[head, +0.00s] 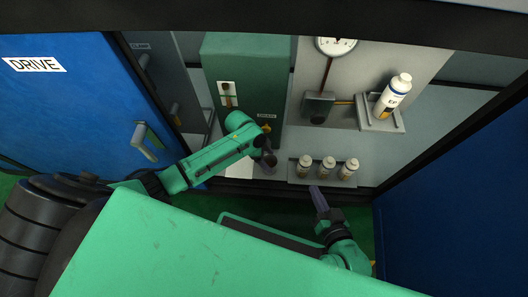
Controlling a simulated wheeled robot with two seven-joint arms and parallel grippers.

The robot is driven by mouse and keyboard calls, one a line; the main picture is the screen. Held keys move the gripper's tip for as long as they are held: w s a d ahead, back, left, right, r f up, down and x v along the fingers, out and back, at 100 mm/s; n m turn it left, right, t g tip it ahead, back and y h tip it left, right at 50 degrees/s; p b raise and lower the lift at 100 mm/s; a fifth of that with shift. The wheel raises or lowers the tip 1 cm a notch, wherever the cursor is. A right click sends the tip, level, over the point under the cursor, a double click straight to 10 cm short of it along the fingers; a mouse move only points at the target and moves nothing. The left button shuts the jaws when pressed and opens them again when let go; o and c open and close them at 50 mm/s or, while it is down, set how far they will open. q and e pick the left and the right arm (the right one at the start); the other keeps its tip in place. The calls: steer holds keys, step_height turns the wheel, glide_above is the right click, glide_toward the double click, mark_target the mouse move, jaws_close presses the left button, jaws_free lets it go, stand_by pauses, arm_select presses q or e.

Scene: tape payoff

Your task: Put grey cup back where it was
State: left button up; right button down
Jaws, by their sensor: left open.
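I cannot make out a grey cup in the head view; it may be hidden behind my arm or too small to tell. My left gripper (268,160) is at the front of the green box, left of the small bottles, with its fingers pointing down. It is open, and I see nothing held in it. My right gripper (317,193) is lower and to the right, just in front of the shelf edge below the small bottles. Its dark fingers point up in the picture, and their gap does not show.
Several small capped bottles (328,166) stand in a row on a grey tray. A green box (245,75) stands behind my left arm. The blue DRIVE door (75,100) is left.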

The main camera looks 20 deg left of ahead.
arm_select(q)
steer(key=p+v, duration=1.2)
steer(key=s+d+r+n, duration=0.1)
steer(key=s+d+n, duration=0.3)
steer(key=s, duration=0.2)
steer(key=s+a+r+n+y, duration=0.3)
steer(key=s+a+r+n, duration=0.2)
steer(key=s+a+n, duration=0.3)
steer(key=shift+s+a+r+n+t, duration=0.2)
steer(key=shift+a+r+n+t, duration=0.1)
steer(key=shift+n, duration=0.3)
arm_select(e)
steer(key=s+d+r+g+h, duration=0.2)
steer(key=d+r+g+h, duration=0.1)
steer(key=d, duration=0.4)
steer(key=s+d+r+g+h, duration=0.3)
steer(key=d+r+g, duration=0.3)
steer(key=d, duration=0.1)
steer(key=shift+d+r+g, duration=0.15)
steer(key=shift+r+g, duration=0.05)
steer(key=shift+g, duration=0.1)
